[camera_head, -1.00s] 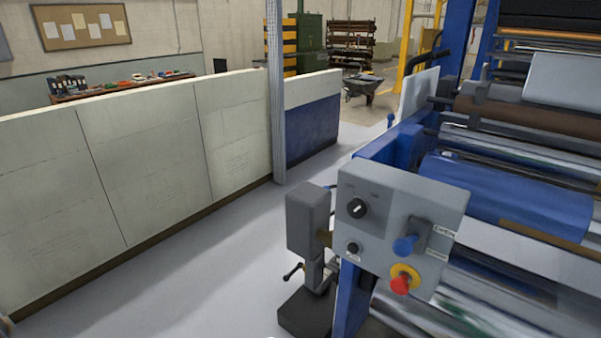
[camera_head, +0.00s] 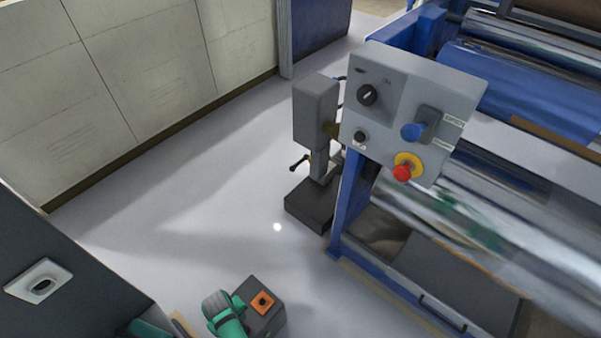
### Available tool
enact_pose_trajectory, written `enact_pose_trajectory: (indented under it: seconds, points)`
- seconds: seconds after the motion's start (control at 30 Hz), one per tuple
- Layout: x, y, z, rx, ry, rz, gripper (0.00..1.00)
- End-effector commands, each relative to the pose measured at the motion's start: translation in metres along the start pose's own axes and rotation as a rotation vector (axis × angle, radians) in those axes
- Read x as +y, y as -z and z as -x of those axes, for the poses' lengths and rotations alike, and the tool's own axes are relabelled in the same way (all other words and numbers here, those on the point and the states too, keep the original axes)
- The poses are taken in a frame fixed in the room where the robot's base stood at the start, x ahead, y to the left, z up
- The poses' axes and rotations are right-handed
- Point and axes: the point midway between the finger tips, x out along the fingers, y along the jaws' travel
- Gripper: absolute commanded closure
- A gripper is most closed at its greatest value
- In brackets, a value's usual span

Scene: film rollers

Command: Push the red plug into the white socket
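A white socket-like plate (camera_head: 38,281) with a dark oval opening sits on a dark grey panel at the lower left. I see no red plug that I can make out in this view. The only clear red thing is a round red button (camera_head: 402,173) on a yellow ring on the grey control box. My gripper is not in view.
The dark panel (camera_head: 60,240) fills the lower left corner. A green cylindrical thing (camera_head: 224,314) and a grey box with an orange square (camera_head: 262,303) stand at the bottom. The blue-framed roller machine (camera_head: 520,95) takes up the right. Pale floor (camera_head: 180,215) lies clear between.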

Motion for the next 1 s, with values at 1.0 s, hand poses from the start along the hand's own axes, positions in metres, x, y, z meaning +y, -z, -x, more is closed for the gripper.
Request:
enact_pose_trajectory:
  seconds: [1.0]
  points:
    - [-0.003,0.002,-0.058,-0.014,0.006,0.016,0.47]
